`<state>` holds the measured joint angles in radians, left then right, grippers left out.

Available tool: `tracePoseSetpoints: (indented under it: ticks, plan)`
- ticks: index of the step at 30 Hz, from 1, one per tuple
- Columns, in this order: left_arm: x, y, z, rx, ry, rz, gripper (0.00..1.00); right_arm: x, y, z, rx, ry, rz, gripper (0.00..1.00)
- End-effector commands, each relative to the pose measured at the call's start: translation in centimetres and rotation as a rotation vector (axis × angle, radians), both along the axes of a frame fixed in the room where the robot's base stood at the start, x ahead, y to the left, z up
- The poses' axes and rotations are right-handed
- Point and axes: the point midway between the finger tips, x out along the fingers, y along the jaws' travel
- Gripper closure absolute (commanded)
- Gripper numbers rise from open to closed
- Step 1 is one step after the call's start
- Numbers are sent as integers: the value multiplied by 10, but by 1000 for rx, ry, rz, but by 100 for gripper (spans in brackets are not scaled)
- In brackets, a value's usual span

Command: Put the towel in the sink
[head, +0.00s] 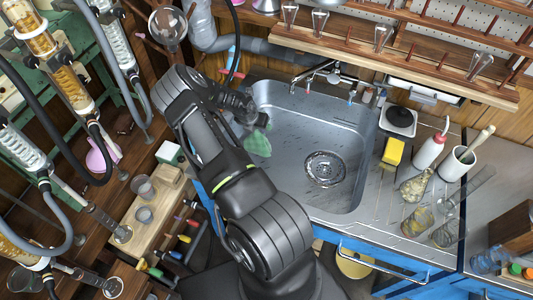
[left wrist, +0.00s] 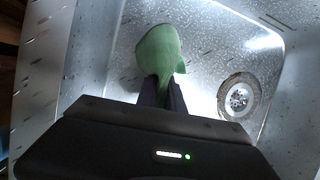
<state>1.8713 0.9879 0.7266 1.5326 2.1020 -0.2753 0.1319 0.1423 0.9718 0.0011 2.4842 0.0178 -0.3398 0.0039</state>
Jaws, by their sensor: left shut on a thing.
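My left gripper (head: 258,122) is over the left part of the metal sink (head: 290,195). It is shut on a green towel (head: 257,143), which hangs below the fingers. In the left wrist view the towel (left wrist: 160,55) is bunched between the two dark fingers (left wrist: 163,95), with the sink basin (left wrist: 215,60) beneath it. I cannot tell whether the towel touches the basin. The round drain (left wrist: 238,97) is to the right of the towel. My right gripper is not in view.
A faucet (head: 330,72) stands at the back edge of the sink. Glass columns (head: 65,80) and hoses stand at the left. The basin around the drain is clear.

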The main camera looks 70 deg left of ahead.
Motion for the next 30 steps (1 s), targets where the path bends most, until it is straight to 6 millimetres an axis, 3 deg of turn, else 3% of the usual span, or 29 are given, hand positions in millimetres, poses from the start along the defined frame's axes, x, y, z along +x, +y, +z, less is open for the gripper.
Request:
tracePoseSetpoints:
  ticks: [17, 21, 30]
  plan:
    - [4, 42, -3, 5, -2, 590, 100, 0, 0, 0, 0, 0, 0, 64]
    - [4, 27, -29, -1, 0, 608, 100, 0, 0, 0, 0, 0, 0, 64]
    - [9, -4, -68, -2, 1, 605, 100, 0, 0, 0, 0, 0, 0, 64]
